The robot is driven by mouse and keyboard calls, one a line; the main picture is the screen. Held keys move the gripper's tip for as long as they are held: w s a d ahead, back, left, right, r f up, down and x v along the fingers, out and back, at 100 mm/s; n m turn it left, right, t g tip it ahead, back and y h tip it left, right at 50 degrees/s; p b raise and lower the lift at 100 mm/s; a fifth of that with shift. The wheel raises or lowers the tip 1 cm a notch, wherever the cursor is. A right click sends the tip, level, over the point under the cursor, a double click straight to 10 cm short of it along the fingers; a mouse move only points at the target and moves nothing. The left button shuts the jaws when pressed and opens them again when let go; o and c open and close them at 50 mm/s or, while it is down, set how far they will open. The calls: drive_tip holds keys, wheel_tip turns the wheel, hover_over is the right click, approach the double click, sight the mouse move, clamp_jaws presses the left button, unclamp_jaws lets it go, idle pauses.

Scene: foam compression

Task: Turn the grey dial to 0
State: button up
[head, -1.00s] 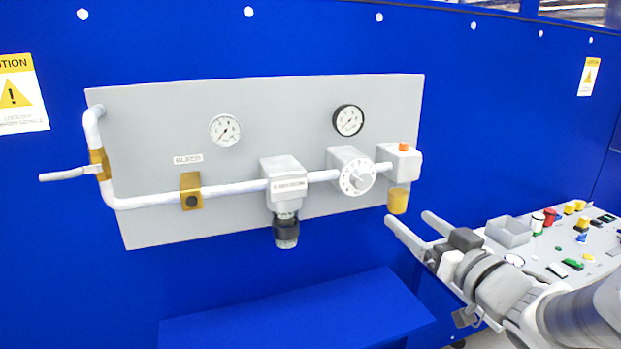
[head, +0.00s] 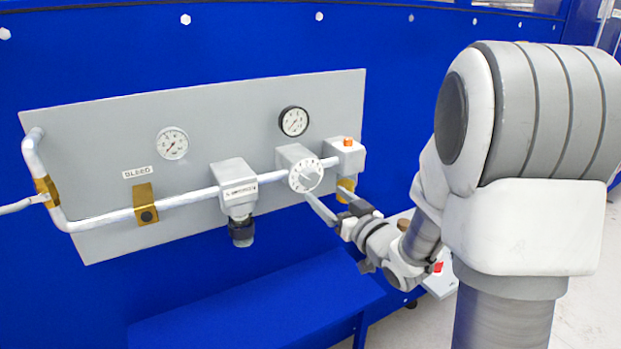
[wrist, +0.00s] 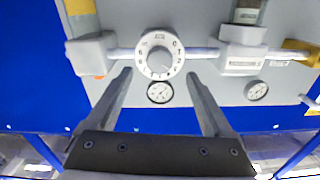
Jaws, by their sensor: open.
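The grey dial (head: 305,175) has a pale round face with dark marks and sits on a grey block on the pipe. In the wrist view the dial (wrist: 159,55) faces me, with digits and letters around its rim; its exact setting is too small to read. My gripper (head: 332,198) is open and empty, just below and to the right of the dial in the head view. In the wrist view the two fingers of my gripper (wrist: 158,76) point toward the dial, one on each side, with no visible contact.
A grey panel (head: 100,118) on the blue wall carries a white pipe (head: 185,199), two gauges, and a regulator (head: 236,187) left of the dial. A box with an orange button (head: 348,142) stands close right of it. A blue ledge (head: 250,301) juts out below.

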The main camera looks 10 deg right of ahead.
sight(312, 182)
drive_tip(key=x, duration=0.7)
drive_tip(key=shift+f, duration=0.1)
clamp_jaws()
